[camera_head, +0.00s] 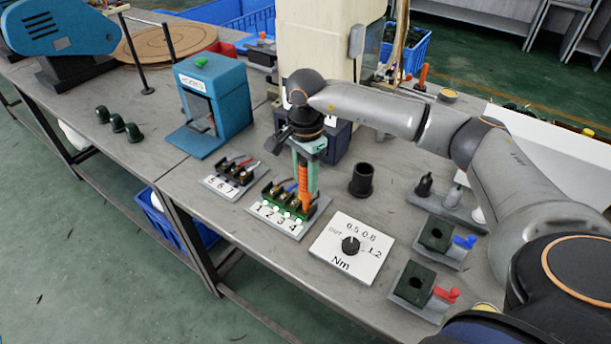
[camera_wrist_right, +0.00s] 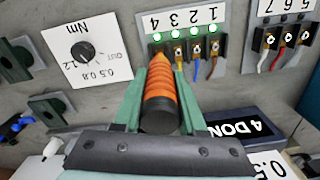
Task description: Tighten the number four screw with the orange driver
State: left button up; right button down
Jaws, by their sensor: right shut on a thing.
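My right gripper (camera_head: 306,178) points down and is shut on the orange driver (camera_head: 305,190), which stands nearly upright. It also shows in the wrist view (camera_wrist_right: 160,95), between my two green fingers. The driver's lower end is at the terminal block (camera_head: 284,203) numbered 1 to 4, at the number 4 end. In the wrist view the block (camera_wrist_right: 196,46) has a green light beside each number. The driver hides the number four screw, so contact cannot be told. My left gripper is not in view.
A torque dial plate (camera_head: 347,250) marked Nm lies right of the block. A second block (camera_head: 231,178) numbered 5 to 7 is at its left. A black cup (camera_head: 361,180) stands behind.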

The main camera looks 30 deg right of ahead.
jog(key=shift+r+p, duration=1.7)
jog(key=shift+r, duration=0.85)
